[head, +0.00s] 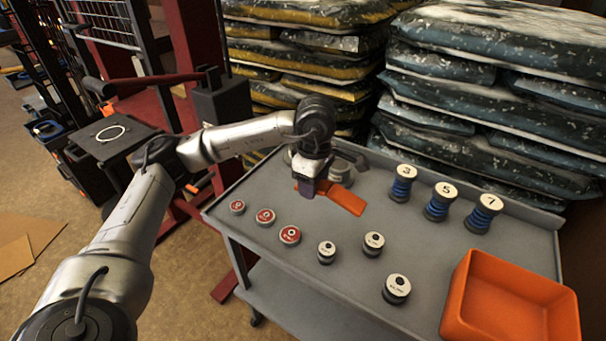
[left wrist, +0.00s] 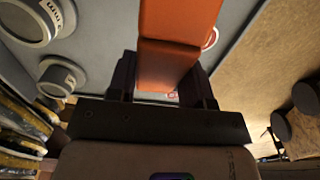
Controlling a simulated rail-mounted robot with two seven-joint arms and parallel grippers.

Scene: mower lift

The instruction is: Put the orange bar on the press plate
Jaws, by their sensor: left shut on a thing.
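The orange bar (head: 346,199) is over the back left part of the grey cart top in the head view. My left gripper (head: 312,188) points down and is shut on it. In the left wrist view the orange bar (left wrist: 178,40) stands between the two dark fingers (left wrist: 165,85). I cannot tell whether the bar touches the cart. A red press-like frame (head: 195,45) stands at the left, with a dark flat plate (head: 110,140) bearing a white ring beside it. I cannot tell whether this is the press plate. My right gripper is not in view.
The grey cart (head: 350,285) carries several red-topped and white-topped weights, numbered blue spools (head: 440,202) and an orange bin (head: 510,305). Stacked bags (head: 490,85) stand close behind it. Open floor (head: 190,270) lies left of the cart.

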